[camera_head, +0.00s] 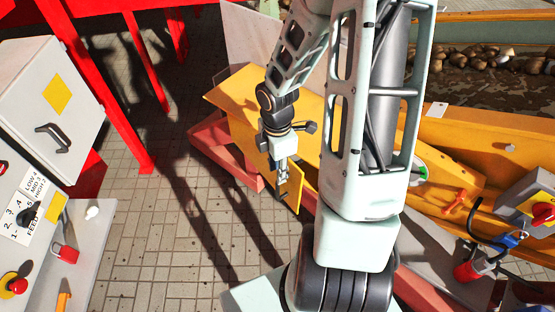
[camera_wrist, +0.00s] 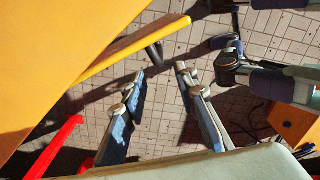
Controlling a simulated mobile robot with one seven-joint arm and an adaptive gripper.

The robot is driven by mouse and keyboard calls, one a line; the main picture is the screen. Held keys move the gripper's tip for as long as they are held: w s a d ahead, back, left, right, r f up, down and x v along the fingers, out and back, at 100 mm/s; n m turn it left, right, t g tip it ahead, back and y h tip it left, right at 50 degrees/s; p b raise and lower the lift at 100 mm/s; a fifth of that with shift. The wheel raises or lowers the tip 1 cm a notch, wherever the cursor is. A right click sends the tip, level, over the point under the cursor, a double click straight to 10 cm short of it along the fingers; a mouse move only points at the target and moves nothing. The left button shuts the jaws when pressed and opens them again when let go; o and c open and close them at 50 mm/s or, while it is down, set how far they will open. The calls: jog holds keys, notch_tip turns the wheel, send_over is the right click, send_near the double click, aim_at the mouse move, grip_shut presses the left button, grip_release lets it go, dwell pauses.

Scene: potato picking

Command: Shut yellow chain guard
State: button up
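The yellow chain guard (camera_head: 293,192) shows in the head view as a flat panel standing out at an angle from the long yellow machine side (camera_head: 238,98). My gripper (camera_head: 283,190) points down right beside this panel. In the wrist view my gripper (camera_wrist: 162,85) has its two blue-padded fingers spread, with only paved floor between them. A yellow panel edge (camera_wrist: 130,48) runs just beyond the left fingertip, with a dark handle-like piece near it. I cannot tell whether a finger touches the panel. My arm hides part of the machine side.
A grey control cabinet (camera_head: 50,98) and a switch panel (camera_head: 75,235) stand at the left. Red frame legs (camera_head: 122,100) rise behind. Paved floor (camera_head: 170,230) is clear left of my gripper.

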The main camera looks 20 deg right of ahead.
jog(key=shift+r, duration=2.4)
